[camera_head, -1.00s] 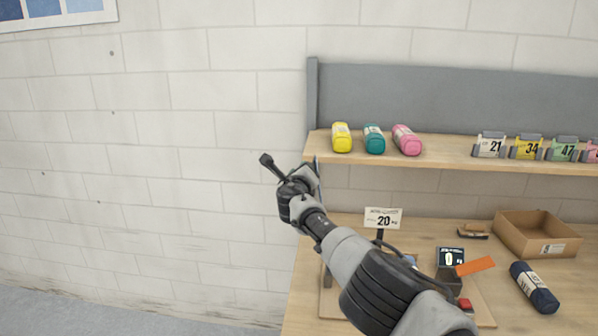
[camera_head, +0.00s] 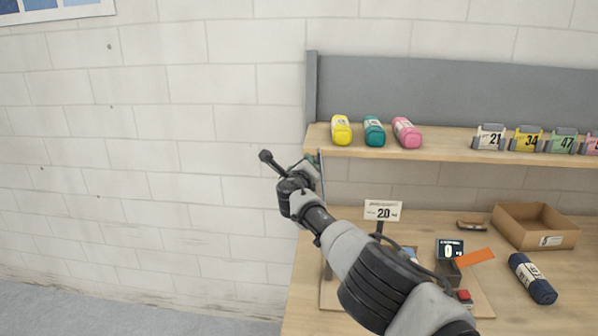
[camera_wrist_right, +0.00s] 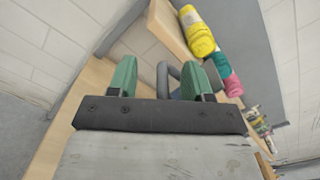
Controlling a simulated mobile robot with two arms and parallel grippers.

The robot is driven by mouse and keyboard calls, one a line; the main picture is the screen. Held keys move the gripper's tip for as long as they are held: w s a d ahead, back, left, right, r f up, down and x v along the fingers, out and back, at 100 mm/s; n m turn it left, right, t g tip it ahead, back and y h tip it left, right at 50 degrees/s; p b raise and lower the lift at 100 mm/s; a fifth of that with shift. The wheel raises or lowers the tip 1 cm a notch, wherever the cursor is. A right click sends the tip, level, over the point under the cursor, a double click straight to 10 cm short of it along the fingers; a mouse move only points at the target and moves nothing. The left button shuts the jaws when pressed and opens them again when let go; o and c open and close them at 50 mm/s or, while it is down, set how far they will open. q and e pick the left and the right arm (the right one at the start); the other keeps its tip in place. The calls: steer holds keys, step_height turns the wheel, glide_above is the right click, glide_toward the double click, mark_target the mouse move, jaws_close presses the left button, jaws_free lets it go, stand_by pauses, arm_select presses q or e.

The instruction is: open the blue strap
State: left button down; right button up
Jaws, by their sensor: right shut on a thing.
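My right arm reaches across the head view from the lower right. Its gripper (camera_head: 316,176) is at the left end of the shelf, largely hidden behind my wrist. In the right wrist view the green fingers of the right gripper (camera_wrist_right: 160,80) stand apart, with a dark grey-blue curved piece (camera_wrist_right: 186,72) between them, touching or close to the right finger. I cannot tell whether this piece is the blue strap. No other strap is clear in either view. My left gripper is not in view.
Yellow (camera_head: 341,130), teal (camera_head: 374,131) and pink (camera_head: 407,133) bundles lie on the shelf (camera_head: 440,153). Below are a cardboard box (camera_head: 527,235), a navy bundle (camera_head: 533,279), an orange strip (camera_head: 474,257) and a small display (camera_head: 450,248). The white wall (camera_head: 150,170) is at left.

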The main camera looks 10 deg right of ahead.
steer(key=p+v, duration=0.2)
steer(key=v, duration=0.9)
stand_by(0.4)
steer(key=shift+w, duration=0.1)
